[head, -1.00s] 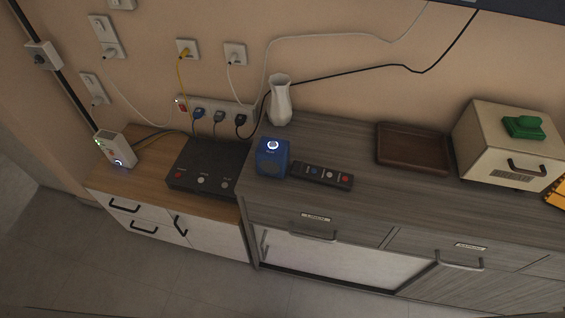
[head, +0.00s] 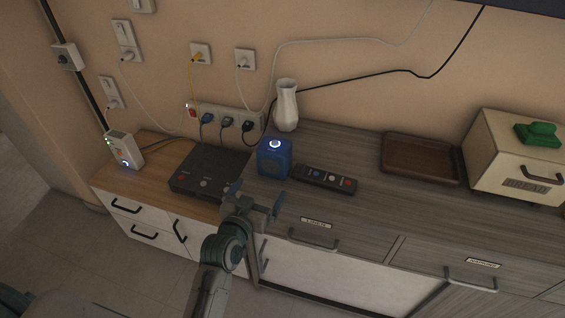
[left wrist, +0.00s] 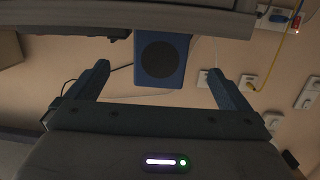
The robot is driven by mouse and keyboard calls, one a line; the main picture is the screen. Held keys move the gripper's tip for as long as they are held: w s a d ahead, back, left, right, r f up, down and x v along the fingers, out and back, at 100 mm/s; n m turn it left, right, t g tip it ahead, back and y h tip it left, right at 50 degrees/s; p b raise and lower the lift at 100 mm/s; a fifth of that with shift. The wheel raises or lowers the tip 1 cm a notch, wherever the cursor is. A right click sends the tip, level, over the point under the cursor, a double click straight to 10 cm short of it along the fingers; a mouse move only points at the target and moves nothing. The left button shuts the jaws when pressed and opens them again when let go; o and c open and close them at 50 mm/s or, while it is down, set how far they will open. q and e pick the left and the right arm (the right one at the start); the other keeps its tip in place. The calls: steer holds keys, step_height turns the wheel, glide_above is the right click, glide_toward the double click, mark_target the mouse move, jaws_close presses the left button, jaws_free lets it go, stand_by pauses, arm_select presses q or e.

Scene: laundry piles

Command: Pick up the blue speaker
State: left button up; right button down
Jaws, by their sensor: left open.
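The blue speaker (head: 273,160) stands on the grey wood cabinet top near its left front corner, with a lit ring on its top. My left gripper (head: 258,199) is open and empty, just in front of the speaker and apart from it. In the left wrist view the speaker (left wrist: 162,60) shows its round dark grille. It sits beyond and between the two spread fingers (left wrist: 160,82), and the picture is upside down. My right gripper is in neither view now.
A dark remote (head: 324,179) lies right of the speaker, close by. A black box (head: 210,168) is to its left on the lower cabinet. A white vase (head: 286,105) stands behind. A brown tray (head: 420,158) and a bread box (head: 520,160) are farther right.

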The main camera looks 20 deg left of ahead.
mark_target(274, 150)
arm_select(q)
steer(key=shift+t, duration=0.8)
steer(key=w+r, duration=0.2)
steer(key=r, duration=0.1)
steer(key=shift+w+d, duration=0.2)
steer(key=shift+w, duration=0.2)
steer(key=w+p, duration=0.1)
steer(key=w, duration=0.3)
steer(key=shift+w+d, duration=0.1)
steer(key=shift+w, duration=0.2)
steer(key=shift+w+r, duration=0.1)
steer(key=shift+w, duration=0.35)
steer(key=w+p, duration=0.2)
steer(key=w, duration=0.2)
steer(key=shift+w+r, duration=0.1)
steer(key=shift+r, duration=0.05)
steer(key=shift+w, duration=0.2)
steer(key=c, duration=1.2)
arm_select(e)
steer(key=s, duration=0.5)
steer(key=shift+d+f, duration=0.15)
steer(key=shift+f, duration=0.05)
arm_select(q)
steer(key=shift+o, duration=0.2)
